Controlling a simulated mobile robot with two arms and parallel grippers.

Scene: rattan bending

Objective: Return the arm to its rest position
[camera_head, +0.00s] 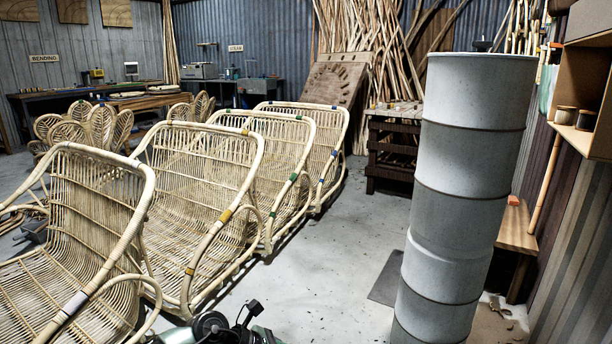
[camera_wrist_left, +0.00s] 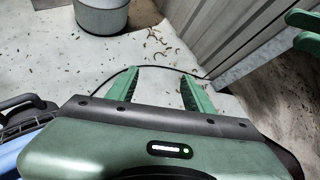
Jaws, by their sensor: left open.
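In the left wrist view my left gripper (camera_wrist_left: 158,76) has its two green fingers spread apart with bare concrete floor showing between them. Nothing is held in it. Two more green fingers, which look like those of my right gripper (camera_wrist_left: 298,30), reach in at the upper right edge of that view; the rest of it is cut off. In the head view, dark and green machine parts at the bottom edge look like part of my own arm. No gripper fingers can be made out there.
A tall grey ribbed drum column (camera_head: 463,200) stands close on the right. Rattan chair frames (camera_head: 195,205) fill the left. A wooden bench (camera_head: 517,228) and a shelf with spools (camera_head: 585,120) line the right wall. Open floor (camera_head: 335,260) lies between the chairs and the column.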

